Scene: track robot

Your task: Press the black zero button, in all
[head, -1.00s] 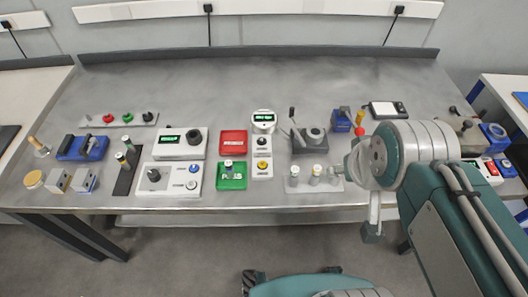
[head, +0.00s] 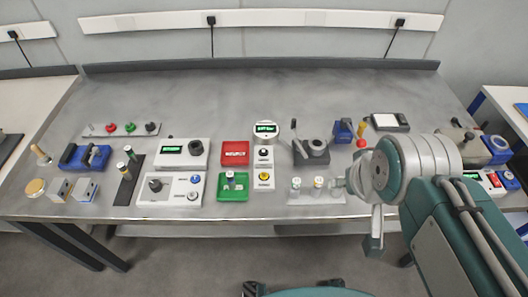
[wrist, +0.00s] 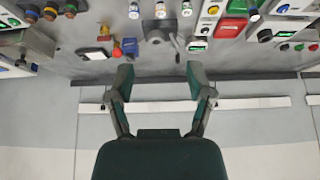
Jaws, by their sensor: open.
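A white panel with a round-faced display (head: 266,129) stands mid-bench in the head view. Below the display are a small black button (head: 264,153) and a yellow button (head: 263,175). No zero label is readable, so I cannot be sure this black button is the zero one.
A black lever device (head: 311,151) stands right of the panel, and a strip with several capped posts (head: 316,197) lies near the front edge. A red box (head: 235,153) and a green tray (head: 233,193) sit left of the panel. The rear bench is clear.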

